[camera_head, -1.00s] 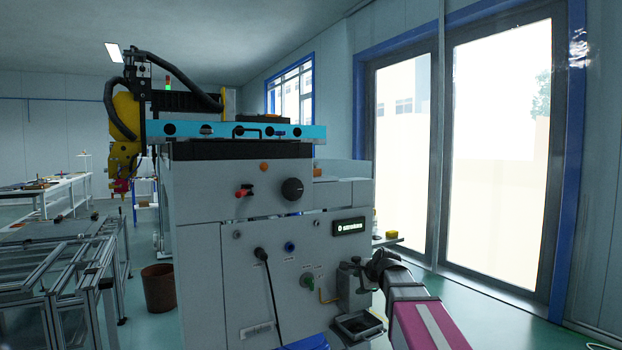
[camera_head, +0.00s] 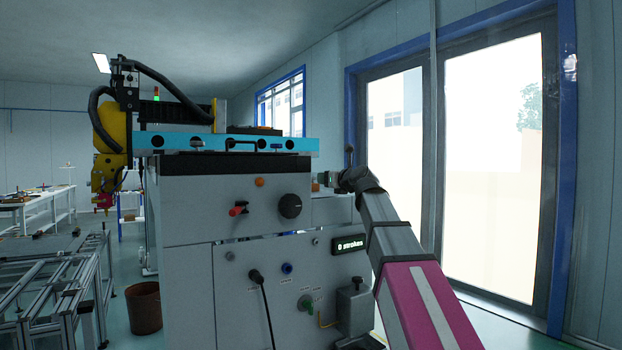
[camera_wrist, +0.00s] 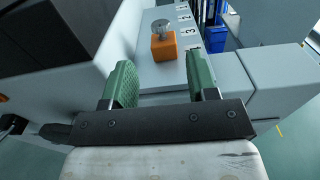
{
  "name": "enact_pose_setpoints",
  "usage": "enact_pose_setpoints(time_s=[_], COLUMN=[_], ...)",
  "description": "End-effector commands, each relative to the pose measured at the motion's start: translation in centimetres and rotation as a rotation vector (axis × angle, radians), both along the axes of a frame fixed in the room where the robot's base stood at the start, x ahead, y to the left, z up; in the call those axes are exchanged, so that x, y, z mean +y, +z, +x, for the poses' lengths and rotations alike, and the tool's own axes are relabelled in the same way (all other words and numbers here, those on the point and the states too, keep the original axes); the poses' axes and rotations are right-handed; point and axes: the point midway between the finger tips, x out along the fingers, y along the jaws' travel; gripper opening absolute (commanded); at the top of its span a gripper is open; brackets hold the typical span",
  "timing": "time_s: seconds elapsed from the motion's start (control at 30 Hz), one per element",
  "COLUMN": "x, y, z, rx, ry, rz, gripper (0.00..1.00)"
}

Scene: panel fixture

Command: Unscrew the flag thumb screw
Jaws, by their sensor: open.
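In the wrist view, a grey screw with a broad, flat-looking head (camera_wrist: 162,28) stands up from an orange block (camera_wrist: 165,48). It looks like the flag thumb screw. The block sits on a grey ledge marked with numbers. My gripper (camera_wrist: 160,64) has its two green fingers apart with nothing between them. The screw and block lie beyond the fingertips, roughly in line with the gap, and nothing touches them. In the head view, my gripper (camera_head: 326,179) is small beside the right edge of the grey machine (camera_head: 200,205). I cannot make out the screw there.
The machine front carries a black knob (camera_head: 290,206), a red-handled switch (camera_head: 238,209), a display (camera_head: 351,245) and a hanging black cable (camera_head: 262,300). A light blue beam (camera_head: 240,144) lies across its top. Open floor and windows are at right.

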Motion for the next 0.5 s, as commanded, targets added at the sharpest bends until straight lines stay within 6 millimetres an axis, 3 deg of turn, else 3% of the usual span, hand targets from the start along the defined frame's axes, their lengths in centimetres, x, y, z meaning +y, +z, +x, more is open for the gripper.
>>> enact_pose_setpoints(time_s=[0.27,0.5], x=[1.3,3.6], y=[0.2,0.2], z=[2.0,5.5], rx=[0.001,0.001], ry=[0.001,0.001], rz=[0.003,0.002], gripper=[0.53,0.53])
